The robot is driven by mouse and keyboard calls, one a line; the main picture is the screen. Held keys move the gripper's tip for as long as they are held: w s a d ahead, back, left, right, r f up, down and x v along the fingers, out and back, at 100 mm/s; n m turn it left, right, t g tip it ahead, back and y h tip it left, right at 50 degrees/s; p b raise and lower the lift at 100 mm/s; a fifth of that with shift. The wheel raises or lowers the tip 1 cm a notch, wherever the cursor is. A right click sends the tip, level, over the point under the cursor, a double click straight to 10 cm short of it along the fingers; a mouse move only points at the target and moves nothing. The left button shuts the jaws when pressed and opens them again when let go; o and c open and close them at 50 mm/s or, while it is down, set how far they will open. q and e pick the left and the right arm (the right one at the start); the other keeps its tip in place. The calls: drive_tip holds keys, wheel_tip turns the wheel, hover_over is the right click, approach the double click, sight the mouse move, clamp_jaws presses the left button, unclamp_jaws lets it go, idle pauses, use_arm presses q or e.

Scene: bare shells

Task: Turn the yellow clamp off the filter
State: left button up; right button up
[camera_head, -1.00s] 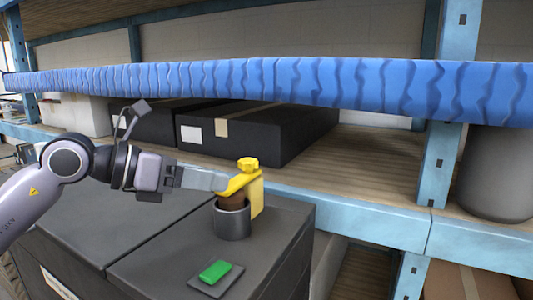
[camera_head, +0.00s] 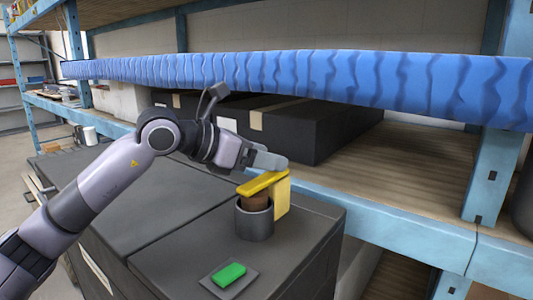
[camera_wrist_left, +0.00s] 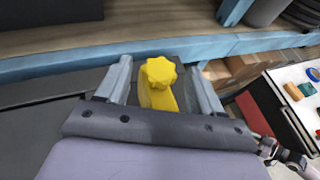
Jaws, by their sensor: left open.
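The yellow clamp (camera_head: 283,195) stands on the filter: a flat arm lies over the top and an upright plate runs down the right side. The brown filter (camera_head: 256,201) sits in a dark grey cup (camera_head: 254,222) on a black cabinet. My left gripper (camera_head: 274,162) is just above the clamp's arm and hides its knob in the head view. In the left wrist view the lobed yellow knob (camera_wrist_left: 160,71) shows between the two spread, open fingers, with a gap on each side. Part of what looks like my right arm shows small at the lower right; its jaws are unclear.
A green block (camera_head: 229,275) lies on a small grey plate in front of the cup. The shelf's blue edge beam (camera_head: 370,218) runs close behind the clamp. A thick blue wrapped bar (camera_head: 300,77) crosses above. Black boxes (camera_head: 310,128) stand on the shelf.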

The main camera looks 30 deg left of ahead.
use_arm(q)
drive_tip(key=shift+w+d+f, duration=0.2)
drive_tip(key=shift+w, duration=0.15)
drive_tip(key=c, duration=1.2)
clamp_jaws()
